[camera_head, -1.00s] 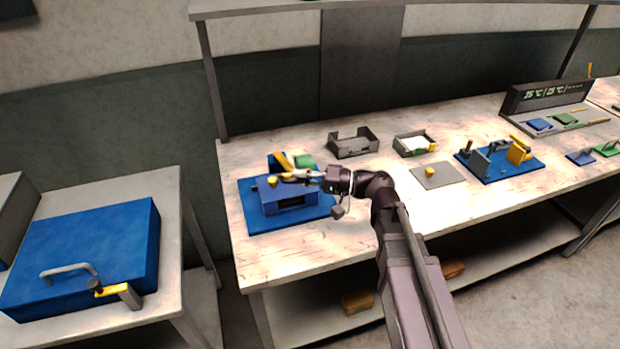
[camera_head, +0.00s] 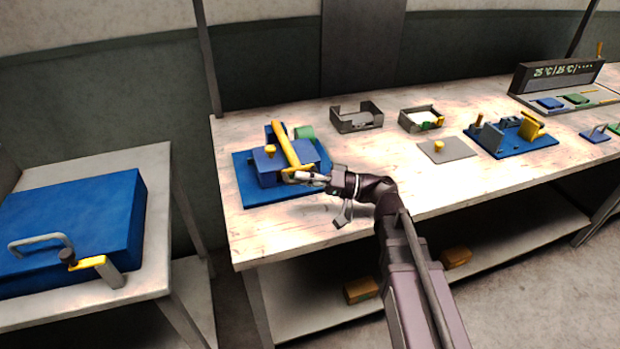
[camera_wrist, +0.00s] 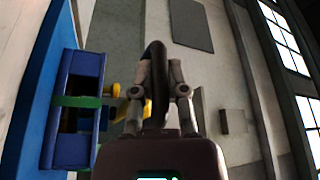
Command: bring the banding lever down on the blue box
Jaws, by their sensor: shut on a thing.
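The blue box (camera_head: 266,165) sits on a flat blue base (camera_head: 245,188) at the left end of the long bench. The yellow banding lever (camera_head: 287,146) runs from behind the box, over its top, to its front right. My gripper (camera_head: 303,178) is at the lever's front end and shut on it. I cannot tell whether the lever touches the box. In the wrist view the box (camera_wrist: 86,66) lies left of my gripper (camera_wrist: 158,95), with a green band (camera_wrist: 76,101) across it and yellow parts between. A dark curved piece shows between the fingers.
A yellow knob (camera_head: 270,150) stands on the box, and a green roll (camera_head: 304,132) sits behind it. Two dark trays (camera_head: 356,118) (camera_head: 420,119), a grey plate (camera_head: 447,151) and a blue fixture (camera_head: 512,143) stand to the right. A large blue case (camera_head: 75,225) fills the left table.

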